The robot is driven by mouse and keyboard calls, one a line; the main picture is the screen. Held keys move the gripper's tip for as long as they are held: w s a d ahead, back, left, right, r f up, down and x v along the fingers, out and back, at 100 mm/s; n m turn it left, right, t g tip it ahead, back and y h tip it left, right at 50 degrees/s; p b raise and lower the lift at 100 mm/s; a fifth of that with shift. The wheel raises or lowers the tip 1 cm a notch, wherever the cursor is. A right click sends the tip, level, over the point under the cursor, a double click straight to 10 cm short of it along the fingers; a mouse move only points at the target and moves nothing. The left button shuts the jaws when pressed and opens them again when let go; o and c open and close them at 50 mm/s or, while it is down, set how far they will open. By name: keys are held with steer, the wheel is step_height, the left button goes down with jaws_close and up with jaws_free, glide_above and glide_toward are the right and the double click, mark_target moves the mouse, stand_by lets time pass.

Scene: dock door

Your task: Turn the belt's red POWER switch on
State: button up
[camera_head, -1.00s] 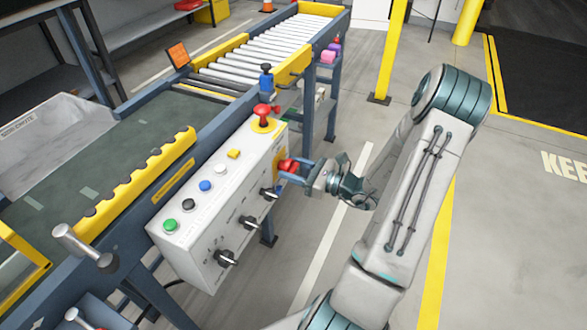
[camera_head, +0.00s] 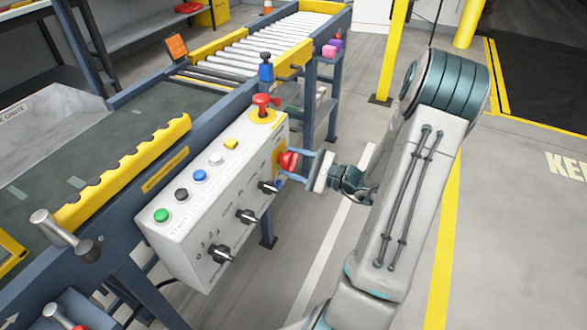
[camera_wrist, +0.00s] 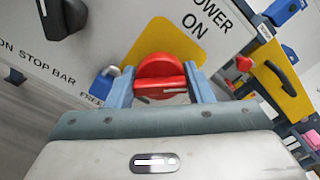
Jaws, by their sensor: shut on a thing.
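The red POWER switch (camera_wrist: 160,76) is a round knob with a raised grip and a white mark, on a yellow plate (camera_wrist: 182,40). In the wrist view its grip lies roughly level across the picture, and the words POWER and ON stand to its upper right. In the head view the switch (camera_head: 287,161) is on the right end of the white control box (camera_head: 212,240). My gripper (camera_wrist: 161,88) is shut on the switch, one finger on each side. The fingers hide part of the yellow plate.
The box also carries a red mushroom button (camera_head: 262,101), several coloured push buttons and black selector knobs (camera_head: 246,216). A blue padlock (camera_wrist: 106,78) hangs close to the left finger. The conveyor belt (camera_head: 100,170) lies behind the box. Floor to the right is open.

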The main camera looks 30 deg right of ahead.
steer(key=n+b, duration=0.2)
steer(key=b, duration=0.1)
steer(key=n+b, duration=0.3)
steer(key=shift+f+n, duration=0.3)
steer(key=shift+f, duration=0.1)
steer(key=n+b, duration=0.2)
steer(key=b, duration=0.2)
steer(key=shift+n, duration=0.3)
steer(key=shift+r+n+b, duration=0.15)
steer(key=shift+n+b, duration=0.35)
steer(key=shift+b, duration=0.05)
steer(key=shift+r, duration=0.1)
steer(key=o, duration=1)
steer(key=shift+c, duration=0.2)
steer(key=p+v, duration=0.3)
steer(key=v, duration=1.1)
steer(key=shift+a+r, duration=0.1)
